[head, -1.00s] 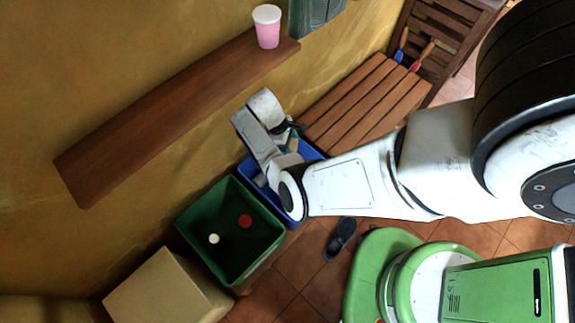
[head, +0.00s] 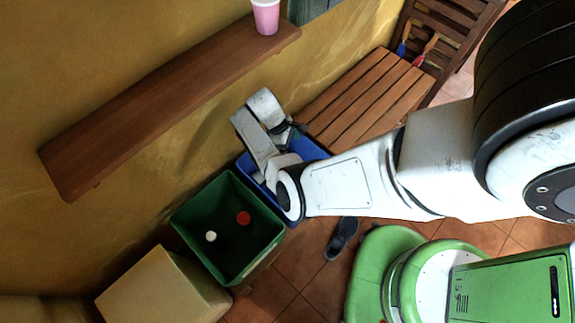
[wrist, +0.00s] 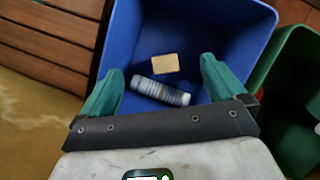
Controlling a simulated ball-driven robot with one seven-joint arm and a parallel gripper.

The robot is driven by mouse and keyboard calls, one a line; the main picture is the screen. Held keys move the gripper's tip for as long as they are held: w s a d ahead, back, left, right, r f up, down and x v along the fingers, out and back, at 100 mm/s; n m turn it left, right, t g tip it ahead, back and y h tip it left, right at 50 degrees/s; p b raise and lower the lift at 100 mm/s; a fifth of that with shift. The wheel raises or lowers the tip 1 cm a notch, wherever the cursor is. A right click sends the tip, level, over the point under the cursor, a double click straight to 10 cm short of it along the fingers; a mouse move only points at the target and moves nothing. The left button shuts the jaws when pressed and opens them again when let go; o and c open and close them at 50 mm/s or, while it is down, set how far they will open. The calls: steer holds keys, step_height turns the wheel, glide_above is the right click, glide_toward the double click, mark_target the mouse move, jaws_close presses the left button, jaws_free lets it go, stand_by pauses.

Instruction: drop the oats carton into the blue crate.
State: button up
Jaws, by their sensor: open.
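My gripper (wrist: 163,68) is open, its two teal fingers spread over the blue crate (wrist: 205,25) with nothing held between them. Inside the crate lie a small tan box (wrist: 165,63) and a grey-white cylinder (wrist: 160,90) with printed marks. The tan box looks most like the oats carton, but no label is readable. In the head view my wrist covers much of the blue crate (head: 306,151), and its contents are hidden there.
A green crate (head: 262,256) stands beside the blue one, with a red and a white item inside. A tan box (head: 165,290) is left of it. A slatted bench (head: 365,98) is behind. A wall shelf (head: 160,110) bears a pink cup (head: 266,17).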

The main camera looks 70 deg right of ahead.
steer(key=p+v, duration=0.1)
steer(key=v, duration=0.9)
steer(key=shift+r, duration=0.4)
steer(key=shift+w, duration=0.1)
